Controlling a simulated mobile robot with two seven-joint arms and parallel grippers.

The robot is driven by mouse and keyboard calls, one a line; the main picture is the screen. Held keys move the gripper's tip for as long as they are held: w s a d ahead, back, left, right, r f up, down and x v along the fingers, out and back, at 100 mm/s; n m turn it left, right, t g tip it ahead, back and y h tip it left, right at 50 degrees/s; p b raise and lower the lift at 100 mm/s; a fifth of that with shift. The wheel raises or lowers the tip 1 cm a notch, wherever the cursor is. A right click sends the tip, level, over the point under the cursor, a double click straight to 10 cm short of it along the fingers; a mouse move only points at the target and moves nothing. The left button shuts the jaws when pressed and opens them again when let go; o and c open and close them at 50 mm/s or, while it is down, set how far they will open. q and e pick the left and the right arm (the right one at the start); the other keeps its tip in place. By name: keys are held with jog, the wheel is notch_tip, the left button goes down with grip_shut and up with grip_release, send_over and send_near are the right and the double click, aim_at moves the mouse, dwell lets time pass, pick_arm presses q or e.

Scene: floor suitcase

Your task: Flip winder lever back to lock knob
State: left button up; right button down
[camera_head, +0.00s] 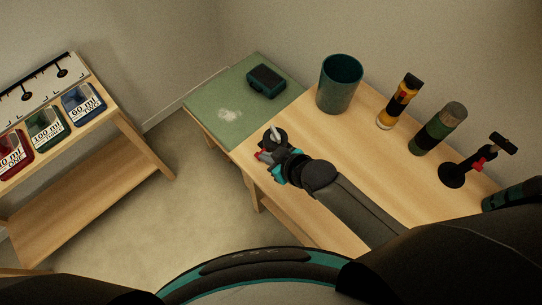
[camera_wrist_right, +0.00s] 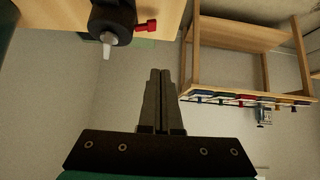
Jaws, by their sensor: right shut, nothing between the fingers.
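The winder (camera_head: 273,136) is a dark round body with a pale silver tip, at the near-left edge of the wooden bench in the head view. A small red lever (camera_head: 261,155) shows beside it. In the right wrist view the winder (camera_wrist_right: 113,18) hangs at the top, its pale tip pointing down and its red lever (camera_wrist_right: 147,26) sticking out to the right. My right gripper (camera_wrist_right: 160,73) is shut and empty, its fingertips apart from the lever. In the head view my right wrist partly hides the gripper and winder. My left gripper is not in view.
On the bench (camera_head: 365,165) stand a teal cup (camera_head: 339,85), a yellow-black bottle (camera_head: 400,100), a green-black cylinder (camera_head: 437,128) and a black stand with a red part (camera_head: 470,165). A dark box (camera_head: 266,81) sits on the green mat (camera_head: 222,118). A shelf with coloured bins (camera_head: 45,128) stands left.

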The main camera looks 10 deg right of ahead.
jog(key=v, duration=0.2)
jog(key=shift+s+r, duration=0.25)
jog(key=shift+s, duration=0.2)
dwell(0.3)
